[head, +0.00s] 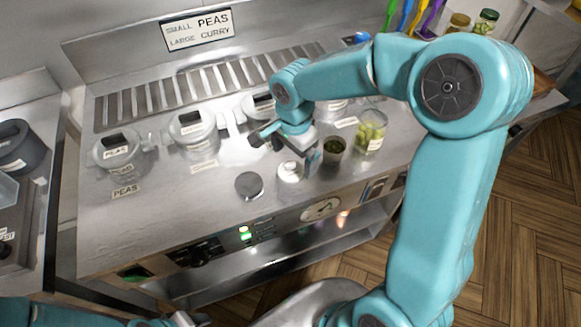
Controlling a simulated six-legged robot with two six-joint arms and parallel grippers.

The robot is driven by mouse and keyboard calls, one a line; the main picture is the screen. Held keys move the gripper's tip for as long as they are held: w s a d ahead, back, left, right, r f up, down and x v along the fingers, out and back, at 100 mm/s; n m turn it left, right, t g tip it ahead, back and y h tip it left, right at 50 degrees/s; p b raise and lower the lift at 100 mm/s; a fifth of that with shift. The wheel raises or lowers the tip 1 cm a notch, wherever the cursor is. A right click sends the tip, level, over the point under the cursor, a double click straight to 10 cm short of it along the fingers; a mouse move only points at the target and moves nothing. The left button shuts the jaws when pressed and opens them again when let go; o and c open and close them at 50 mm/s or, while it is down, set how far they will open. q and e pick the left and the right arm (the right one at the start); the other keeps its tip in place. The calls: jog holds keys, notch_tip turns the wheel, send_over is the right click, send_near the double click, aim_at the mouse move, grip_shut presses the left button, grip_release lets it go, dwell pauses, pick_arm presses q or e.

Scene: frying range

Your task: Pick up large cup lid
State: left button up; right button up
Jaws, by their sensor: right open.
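A dark grey round disc (249,185), which may be a lid, lies flat on the steel counter near its front edge. Just right of it is a pale, shiny round piece (290,172), also lid-like; I cannot tell which of the two is the large cup lid. My right gripper (288,151) is open, close above and behind the pale piece, pointing down. I cannot tell whether it touches it. A small cup with dark green contents (334,146) and a larger clear cup of green pieces (369,137) stand to its right.
Lidded pots (118,150) with labels stand along the counter (190,232), before a slotted vent (200,84). A sign (198,29) reads small peas, large curry. Jars (486,21) and coloured utensils are at the back right. The front left counter is clear.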

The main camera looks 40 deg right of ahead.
aim_at(292, 170)
jog(key=f, duration=0.4)
jog(key=shift+w+f+p, duration=0.1)
jog(key=shift+w+p, duration=0.25)
jog(key=shift+p, duration=0.05)
jog(key=shift+a+f, duration=0.1)
jog(key=shift+f, duration=0.1)
jog(key=c, duration=1.1)
